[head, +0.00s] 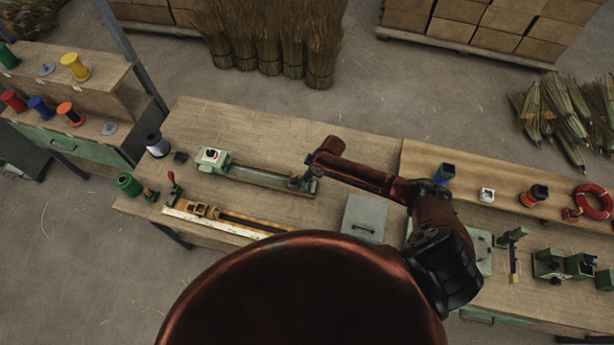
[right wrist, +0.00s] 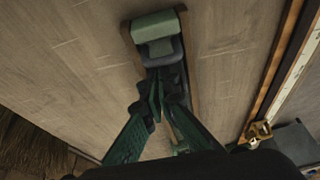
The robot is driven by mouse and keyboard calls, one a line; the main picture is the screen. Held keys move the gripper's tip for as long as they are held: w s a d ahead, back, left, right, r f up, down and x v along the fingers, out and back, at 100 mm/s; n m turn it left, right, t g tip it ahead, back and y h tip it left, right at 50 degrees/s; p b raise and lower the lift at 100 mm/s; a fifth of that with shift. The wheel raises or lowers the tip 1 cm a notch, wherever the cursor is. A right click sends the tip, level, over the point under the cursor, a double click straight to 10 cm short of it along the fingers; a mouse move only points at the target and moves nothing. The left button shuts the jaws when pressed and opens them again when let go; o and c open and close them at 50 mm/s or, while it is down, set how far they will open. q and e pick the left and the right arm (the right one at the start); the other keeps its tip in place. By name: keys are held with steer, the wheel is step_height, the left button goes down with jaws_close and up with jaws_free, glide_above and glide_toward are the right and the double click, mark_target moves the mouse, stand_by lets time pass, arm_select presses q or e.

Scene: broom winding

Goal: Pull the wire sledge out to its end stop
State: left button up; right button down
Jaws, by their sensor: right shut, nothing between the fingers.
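I cannot tell for certain which part is the wire sledge. My left gripper is not visible.
A ruler rail (head: 222,223) with a brass carriage lies nearer me. A dark spool (head: 157,144) stands left of the track and a red-handled lever (head: 173,187) at front left. A grey plate (head: 364,218) lies to the right. Bench behind the track is clear.

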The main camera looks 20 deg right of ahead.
steer(key=shift+s+d, duration=0.2)
steer(key=shift+d, duration=0.1)
steer(key=shift+d+r+p, duration=0.15)
steer(key=shift+r+p, duration=0.35)
steer(key=shift+p, duration=0.3)
steer(key=p+v, duration=0.5)
steer(key=v, duration=0.3)
steer(key=shift+r, duration=0.4)
steer(key=shift+s, duration=0.1)
